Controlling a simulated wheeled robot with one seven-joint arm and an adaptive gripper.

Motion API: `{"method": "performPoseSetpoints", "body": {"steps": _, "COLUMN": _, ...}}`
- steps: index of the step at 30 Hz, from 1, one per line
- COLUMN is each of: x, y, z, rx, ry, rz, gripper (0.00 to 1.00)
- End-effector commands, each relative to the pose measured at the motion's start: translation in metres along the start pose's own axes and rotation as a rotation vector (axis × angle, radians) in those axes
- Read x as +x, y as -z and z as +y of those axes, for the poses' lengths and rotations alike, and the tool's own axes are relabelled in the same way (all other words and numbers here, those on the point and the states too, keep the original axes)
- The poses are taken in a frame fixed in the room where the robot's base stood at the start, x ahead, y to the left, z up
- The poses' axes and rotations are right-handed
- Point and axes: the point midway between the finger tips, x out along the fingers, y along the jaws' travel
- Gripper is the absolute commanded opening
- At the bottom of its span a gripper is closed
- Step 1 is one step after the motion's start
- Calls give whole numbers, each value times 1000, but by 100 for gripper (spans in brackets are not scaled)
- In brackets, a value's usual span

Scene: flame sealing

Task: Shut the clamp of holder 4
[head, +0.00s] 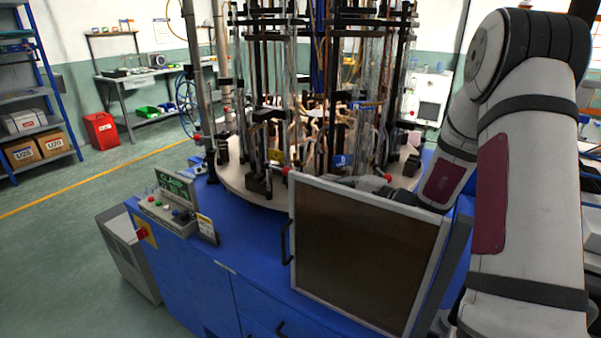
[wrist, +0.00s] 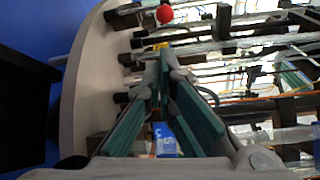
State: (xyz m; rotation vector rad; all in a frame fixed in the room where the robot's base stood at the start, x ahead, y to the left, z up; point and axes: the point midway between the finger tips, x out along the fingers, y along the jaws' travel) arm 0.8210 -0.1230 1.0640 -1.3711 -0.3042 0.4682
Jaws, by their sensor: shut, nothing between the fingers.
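My gripper shows in the wrist view (wrist: 162,62), its two long green-padded fingers meeting at the tips with nothing between them. The tips are close to a dark holder part with a small yellow mark (wrist: 160,46). A blue label (wrist: 165,140) shows between the finger bases; its number is unclear. In the head view the turntable (head: 240,180) carries several dark holders and upright glass tubes. Blue labels (head: 342,161) mark some holders. I cannot tell which is holder 4 or how its clamp stands.
A framed dark panel (head: 365,255) stands in front of the turntable on the blue machine body (head: 250,265). A control box (head: 168,212) is at the left. A red ball knob (wrist: 164,13) is beyond the fingertips. Dense rods and tubes leave little room around the holders.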

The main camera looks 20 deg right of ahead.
Motion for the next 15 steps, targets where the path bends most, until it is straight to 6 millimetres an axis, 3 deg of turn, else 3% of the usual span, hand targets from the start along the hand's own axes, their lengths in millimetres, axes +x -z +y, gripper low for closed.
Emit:
{"method": "performPoseSetpoints", "body": {"steps": 8, "x": 6, "y": -1, "z": 0, "rx": 0, "ry": -2, "rz": -3, "gripper": 0}}
{"method": "performPoseSetpoints", "body": {"steps": 15, "x": 43, "y": -1, "z": 0, "rx": -1, "ry": -1, "rz": -5, "gripper": 0}}
